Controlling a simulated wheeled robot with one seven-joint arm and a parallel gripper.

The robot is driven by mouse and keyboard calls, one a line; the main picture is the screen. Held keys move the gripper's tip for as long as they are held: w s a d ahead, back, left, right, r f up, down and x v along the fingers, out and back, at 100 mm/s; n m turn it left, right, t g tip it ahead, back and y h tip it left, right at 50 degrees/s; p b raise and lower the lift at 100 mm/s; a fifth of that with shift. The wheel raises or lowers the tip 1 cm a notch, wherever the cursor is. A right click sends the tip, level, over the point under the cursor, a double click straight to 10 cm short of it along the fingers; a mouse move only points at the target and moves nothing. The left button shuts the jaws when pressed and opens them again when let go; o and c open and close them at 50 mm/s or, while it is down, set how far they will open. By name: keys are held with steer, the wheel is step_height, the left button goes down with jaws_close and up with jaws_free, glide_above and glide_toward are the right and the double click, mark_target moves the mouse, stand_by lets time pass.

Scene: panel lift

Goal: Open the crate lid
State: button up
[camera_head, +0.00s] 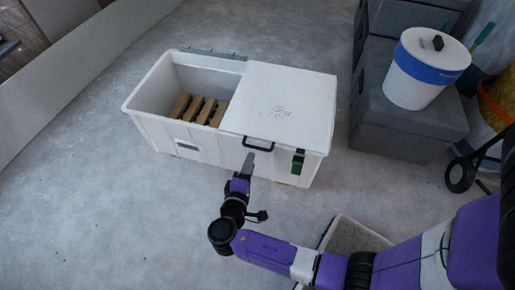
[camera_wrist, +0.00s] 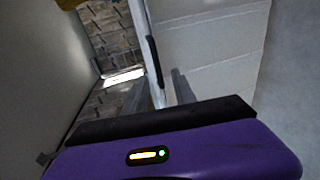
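A white crate (camera_head: 218,155) stands on the floor in the head view. Its flat white lid (camera_head: 288,100) covers the right part, and the left part is uncovered. A black bar handle (camera_head: 258,144) sits at the lid's front edge; it also shows in the wrist view (camera_wrist: 154,62). A green and black latch (camera_head: 298,163) is on the crate's front, right of the handle. My gripper (camera_head: 249,160) is in front of the crate, just below the handle. In the wrist view my gripper's (camera_wrist: 160,86) grey fingers are apart, with the handle beyond their tips. Contact with the handle cannot be told.
Several brown blocks (camera_head: 200,109) lie inside the crate's uncovered part. Dark grey boxes (camera_head: 400,132) stand at the right, with a white and blue bucket (camera_head: 413,85) on top. A pale open bin (camera_head: 350,236) is partly behind my arm. The floor left of the crate is clear.

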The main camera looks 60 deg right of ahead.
mark_target(258, 147)
steer(key=shift+s+d+r+b+x, duration=0.15)
steer(key=shift+b+x, duration=0.25)
steer(key=shift+x, duration=0.9)
steer(key=shift+s+d+b+x, duration=0.15)
steer(key=shift+b+x, duration=0.3)
steer(key=shift+x, duration=0.8)
steer(key=shift+s+a+r+b+x, duration=0.15)
steer(key=shift+b+x, duration=0.25)
steer(key=shift+x, duration=0.9)
steer(key=shift+d, duration=0.15)
jaws_close()
steer(key=shift+f, duration=0.1)
